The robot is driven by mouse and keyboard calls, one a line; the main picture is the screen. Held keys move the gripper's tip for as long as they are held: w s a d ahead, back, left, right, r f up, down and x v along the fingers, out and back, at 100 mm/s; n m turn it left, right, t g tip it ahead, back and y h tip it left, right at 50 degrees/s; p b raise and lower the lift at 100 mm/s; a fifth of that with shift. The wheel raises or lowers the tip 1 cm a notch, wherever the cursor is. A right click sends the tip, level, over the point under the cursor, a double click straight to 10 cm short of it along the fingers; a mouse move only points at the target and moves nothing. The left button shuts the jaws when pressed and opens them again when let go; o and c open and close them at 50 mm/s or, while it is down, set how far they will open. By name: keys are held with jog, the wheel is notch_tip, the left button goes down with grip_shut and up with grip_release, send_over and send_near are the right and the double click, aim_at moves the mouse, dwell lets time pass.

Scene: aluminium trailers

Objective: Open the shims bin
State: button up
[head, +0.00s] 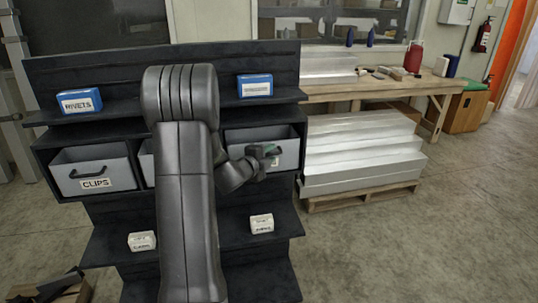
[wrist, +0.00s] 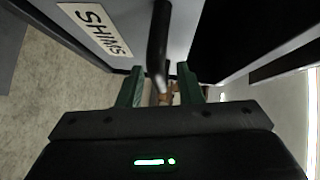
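The shims bin (head: 289,153) is a grey bin in the right compartment of the dark rack, its front at the shelf opening. Its front also shows in the wrist view (wrist: 185,25), with a white SHIMS label (wrist: 93,27) and a dark bar handle (wrist: 158,45). My gripper (head: 269,151) is in front of this bin and covers part of its face in the head view. In the wrist view, my gripper (wrist: 160,90) has its two green fingers apart. The handle's end lies between them, with gaps on both sides.
The clips bin (head: 92,172) sits in the left compartment; my arm hides most of the middle one. Rivets (head: 79,102) and another blue box (head: 255,86) stand on the upper shelf, white boxes (head: 262,223) below. Right of the rack is a pallet of metal sheets (head: 360,160).

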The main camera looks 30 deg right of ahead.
grip_shut()
jog(key=shift+f+b, duration=0.15)
jog(key=shift+b, duration=0.15)
jog(key=s+a+f+m+t+h+b, duration=0.1)
jog(key=s+f+m+h+b, duration=0.3)
jog(key=b, duration=2.9)
notch_tip(320, 180, down, 3)
jog(key=shift+s+a+r+m+t+h, duration=0.2)
jog(key=shift+s+m+t+h, duration=0.25)
jog(key=shift+s+m, duration=0.55)
jog(key=shift+s+f+b, duration=0.15)
jog(key=shift+b, duration=0.25)
